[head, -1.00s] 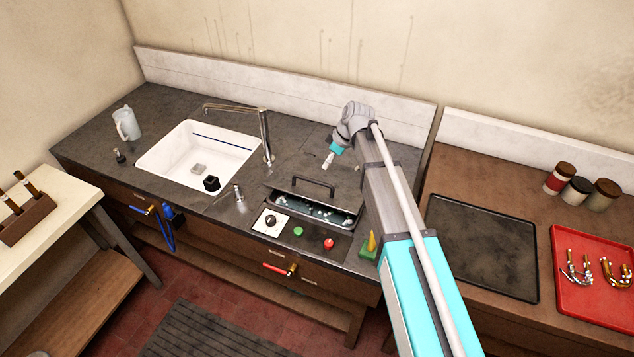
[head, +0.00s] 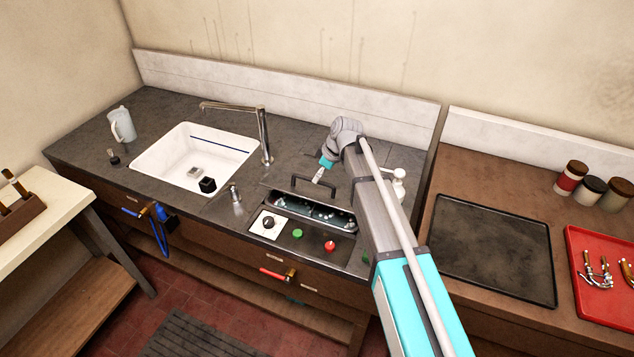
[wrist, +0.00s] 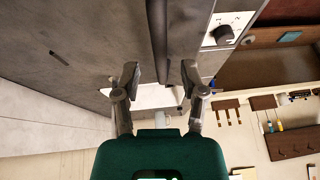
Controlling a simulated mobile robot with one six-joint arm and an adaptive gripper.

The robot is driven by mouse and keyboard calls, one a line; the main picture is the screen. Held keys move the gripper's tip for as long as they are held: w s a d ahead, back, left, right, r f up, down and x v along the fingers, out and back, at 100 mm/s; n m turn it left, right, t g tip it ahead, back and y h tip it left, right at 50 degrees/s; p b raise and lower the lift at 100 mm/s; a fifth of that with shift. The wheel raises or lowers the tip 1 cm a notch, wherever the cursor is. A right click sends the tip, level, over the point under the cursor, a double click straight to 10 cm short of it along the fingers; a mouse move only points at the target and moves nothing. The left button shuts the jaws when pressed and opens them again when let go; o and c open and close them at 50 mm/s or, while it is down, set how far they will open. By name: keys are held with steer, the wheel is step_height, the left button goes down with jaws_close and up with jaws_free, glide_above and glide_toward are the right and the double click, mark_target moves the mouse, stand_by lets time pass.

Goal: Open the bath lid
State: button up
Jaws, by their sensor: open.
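The bath lid (head: 288,176) is a dark grey panel in the worktop. It has a black bar handle (head: 304,183) near its front edge. The bath (head: 323,216) shows as an open slot in front of the lid, with shiny contents inside. My gripper (head: 322,178) is over the lid, close to the handle. In the wrist view my gripper (wrist: 162,82) has its two fingers spread apart. A dark bar (wrist: 158,38), which looks like the handle, runs toward the gap between them. I cannot tell if they touch it.
A control panel with a dial (head: 268,222), a green button (head: 297,234) and a red button (head: 330,246) lies in front of the bath. A white sink (head: 180,172) with a tall tap (head: 264,135) is at left. A black mat (head: 490,250) and red tray (head: 590,295) are at right.

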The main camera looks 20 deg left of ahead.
steer(key=shift+b+x, duration=0.55)
steer(key=shift+x, duration=0.3)
jaws_close()
steer(key=shift+a, duration=0.2)
steer(key=shift+d, duration=0.15)
steer(key=shift+r, duration=0.15)
